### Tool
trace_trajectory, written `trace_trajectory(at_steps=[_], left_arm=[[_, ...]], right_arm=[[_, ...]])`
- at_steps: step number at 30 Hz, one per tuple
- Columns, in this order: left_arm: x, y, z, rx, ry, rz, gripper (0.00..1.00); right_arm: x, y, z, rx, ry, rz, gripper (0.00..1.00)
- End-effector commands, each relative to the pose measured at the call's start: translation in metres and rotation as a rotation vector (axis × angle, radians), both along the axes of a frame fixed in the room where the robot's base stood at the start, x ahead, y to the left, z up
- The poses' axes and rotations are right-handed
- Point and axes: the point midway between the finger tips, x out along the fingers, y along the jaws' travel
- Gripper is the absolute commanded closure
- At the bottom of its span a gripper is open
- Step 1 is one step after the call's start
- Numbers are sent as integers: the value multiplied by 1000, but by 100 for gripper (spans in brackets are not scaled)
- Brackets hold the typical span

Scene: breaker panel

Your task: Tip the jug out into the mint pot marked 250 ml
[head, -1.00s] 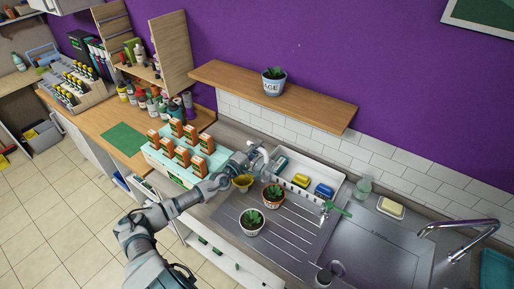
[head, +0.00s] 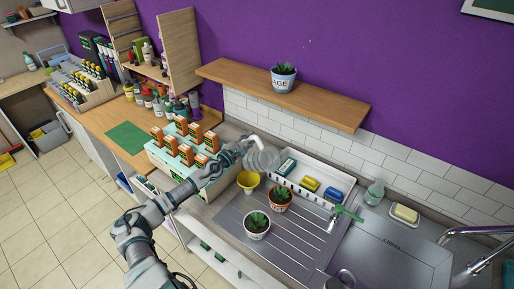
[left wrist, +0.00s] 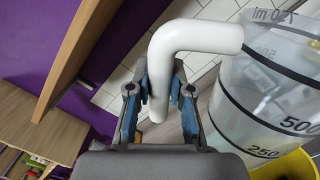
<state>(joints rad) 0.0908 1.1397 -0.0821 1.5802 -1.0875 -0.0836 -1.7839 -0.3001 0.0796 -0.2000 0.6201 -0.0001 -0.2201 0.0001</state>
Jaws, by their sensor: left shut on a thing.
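My left gripper (left wrist: 160,100) is shut on the white handle (left wrist: 190,42) of a clear jug (left wrist: 262,95) with black rings marked 250 and 500. In the head view, my left gripper (head: 240,150) holds the jug (head: 264,159) above the counter, behind the yellow pot (head: 249,181). The jug looks close to upright; its contents cannot be made out. A terracotta pot (head: 279,204) and a white pot (head: 257,233), each with a green plant, stand on the drainer. Their labels are too small to read. My right gripper is not in view.
A white rack (head: 297,186) with yellow and blue items stands behind the pots. The sink (head: 390,255) and tap lie right. A blue-white pot (head: 283,83) sits on the wooden shelf (head: 330,108). Orange-brown boxes (head: 185,152) stand left of the jug.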

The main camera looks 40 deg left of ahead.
Motion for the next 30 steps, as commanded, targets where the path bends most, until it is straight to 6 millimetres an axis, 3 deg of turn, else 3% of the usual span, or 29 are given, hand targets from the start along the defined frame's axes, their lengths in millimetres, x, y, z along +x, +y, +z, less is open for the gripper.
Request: trace_trajectory(at_steps=[3,11,14,21,26,30], left_arm=[[1,12,5,-106,4,0,100],[1,12,5,-123,5,-1,100],[1,12,10,-176,8,0,100],[1,13,28,-538,26,2,100],[1,12,27,-706,36,0,100],[1,12,24,-724,36,0,100]], right_arm=[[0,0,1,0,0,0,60],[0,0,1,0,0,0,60],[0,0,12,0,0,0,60],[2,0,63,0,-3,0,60],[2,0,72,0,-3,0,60],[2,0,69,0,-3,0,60]])
